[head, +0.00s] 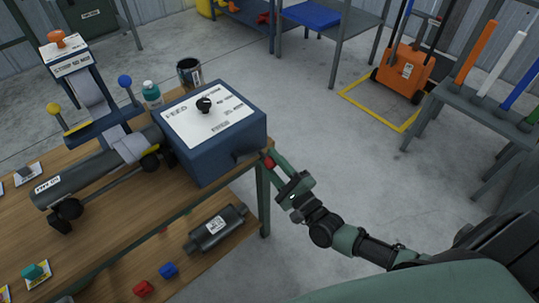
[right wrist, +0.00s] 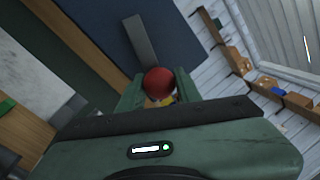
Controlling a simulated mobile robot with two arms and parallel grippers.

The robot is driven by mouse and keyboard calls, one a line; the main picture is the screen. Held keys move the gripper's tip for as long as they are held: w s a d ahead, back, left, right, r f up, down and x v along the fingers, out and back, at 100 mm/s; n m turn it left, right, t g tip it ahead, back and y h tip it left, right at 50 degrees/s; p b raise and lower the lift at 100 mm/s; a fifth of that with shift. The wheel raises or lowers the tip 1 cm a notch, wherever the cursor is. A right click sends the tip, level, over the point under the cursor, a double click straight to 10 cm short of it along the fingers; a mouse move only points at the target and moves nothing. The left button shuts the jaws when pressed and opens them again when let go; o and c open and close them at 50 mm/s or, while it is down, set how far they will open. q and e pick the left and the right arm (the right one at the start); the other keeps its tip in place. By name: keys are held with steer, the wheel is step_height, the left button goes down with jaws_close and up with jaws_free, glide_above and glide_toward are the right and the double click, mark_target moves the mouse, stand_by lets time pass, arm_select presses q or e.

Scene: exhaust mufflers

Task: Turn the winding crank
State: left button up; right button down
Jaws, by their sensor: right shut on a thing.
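The winding crank shows best in the right wrist view as a flat grey arm (right wrist: 140,42) with a red ball knob (right wrist: 159,81) at its end. It is on the side of a dark blue box (head: 228,148) with a white top plate marked FEED. In the head view only the red knob (head: 268,161) shows clearly, at the box's right side. My right gripper (head: 271,161) is shut on the knob, with its green fingers on either side of it. The crank's pivot is hidden in the head view. My left gripper is not in view.
The box stands at the right end of a wooden bench (head: 120,232) with a grey roller (head: 95,172). A muffler (head: 216,229) lies on the lower shelf. A cup (head: 189,72) and bottle (head: 151,93) stand behind.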

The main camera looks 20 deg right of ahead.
steer(key=shift+a+f, duration=0.1)
steer(key=shift+f, duration=0.15)
steer(key=c, duration=1)
jaws_free()
steer(key=shift+r, duration=0.1)
steer(key=shift+s, duration=0.1)
steer(key=v, duration=0.7)
steer(key=shift+s, duration=0.3)
